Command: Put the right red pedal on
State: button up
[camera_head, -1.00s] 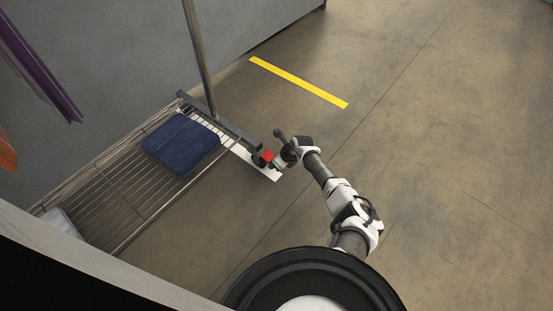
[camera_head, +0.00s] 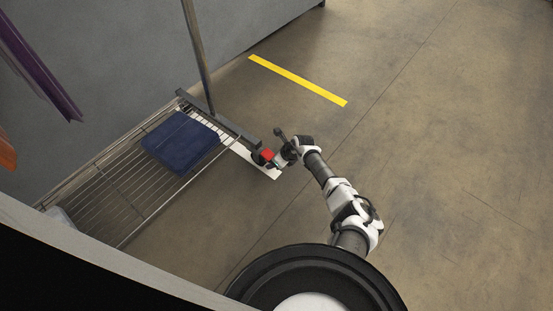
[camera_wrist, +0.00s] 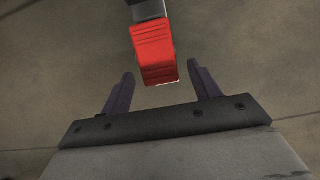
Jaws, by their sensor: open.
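The red pedal (camera_head: 268,155) is at the right front corner of the wheeled rack, low near the floor. In the wrist view the red pedal (camera_wrist: 155,52) shows its ribbed top, joined to a dark part at the upper edge. My gripper (camera_wrist: 162,88) is open, with one finger on each side of the pedal's near end. I see no clear contact between fingers and pedal. In the head view my gripper (camera_head: 280,159) is right beside the pedal and partly hides the caster there.
The rack's wire shelf (camera_head: 135,205) holds a folded dark blue item (camera_head: 181,143). A metal post (camera_head: 199,60) rises from the rack's end bar (camera_head: 225,122). A white strip (camera_head: 262,168) lies on the floor under that end. Open floor with a yellow line (camera_head: 298,80) is to the right.

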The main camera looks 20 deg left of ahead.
jog(key=p+v, duration=0.6)
jog(key=v, duration=0.7)
jog(key=shift+d+r+p, duration=0.15)
jog(key=shift+r+p, duration=0.15)
jog(key=shift+r, duration=0.05)
jog(key=shift+d, duration=0.1)
